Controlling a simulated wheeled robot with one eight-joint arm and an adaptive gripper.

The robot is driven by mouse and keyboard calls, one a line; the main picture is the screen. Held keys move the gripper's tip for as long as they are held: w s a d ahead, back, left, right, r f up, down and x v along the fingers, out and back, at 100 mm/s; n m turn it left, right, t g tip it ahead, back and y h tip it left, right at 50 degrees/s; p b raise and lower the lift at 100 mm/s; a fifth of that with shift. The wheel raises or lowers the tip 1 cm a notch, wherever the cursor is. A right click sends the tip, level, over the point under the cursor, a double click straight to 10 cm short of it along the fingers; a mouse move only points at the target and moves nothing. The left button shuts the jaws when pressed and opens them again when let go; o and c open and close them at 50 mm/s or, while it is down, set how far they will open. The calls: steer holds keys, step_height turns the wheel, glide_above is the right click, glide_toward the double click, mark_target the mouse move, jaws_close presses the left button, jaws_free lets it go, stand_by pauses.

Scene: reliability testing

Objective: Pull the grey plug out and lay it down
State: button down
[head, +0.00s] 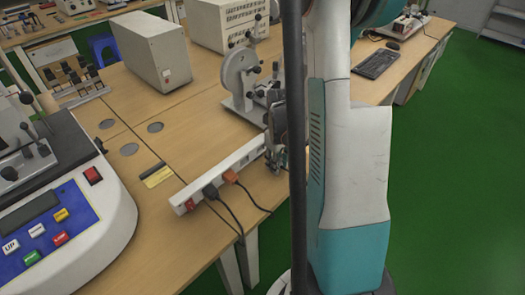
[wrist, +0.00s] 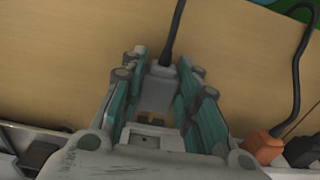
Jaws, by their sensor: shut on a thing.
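My gripper (wrist: 158,92) has its teal-padded fingers closed on both sides of the grey plug (wrist: 160,82). The plug's dark cable (wrist: 175,35) runs up and away in the wrist view. In the head view my gripper (head: 275,158) is at the far end of the white power strip (head: 232,163), largely behind a dark post and my arm. The plug itself is not clear there.
An orange plug (head: 231,177) and a black plug (head: 211,191) sit in the strip near its red switch (head: 190,204). A grey metal fixture (head: 242,82) stands behind. A control machine (head: 85,215) is at left. Bare tabletop (head: 200,130) lies behind the strip.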

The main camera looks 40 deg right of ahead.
steer(key=shift+f, duration=0.4)
steer(key=c, duration=1.2)
jaws_free()
steer(key=shift+o, duration=0.2)
steer(key=shift+r, duration=0.1)
step_height(320, 180, up, 12)
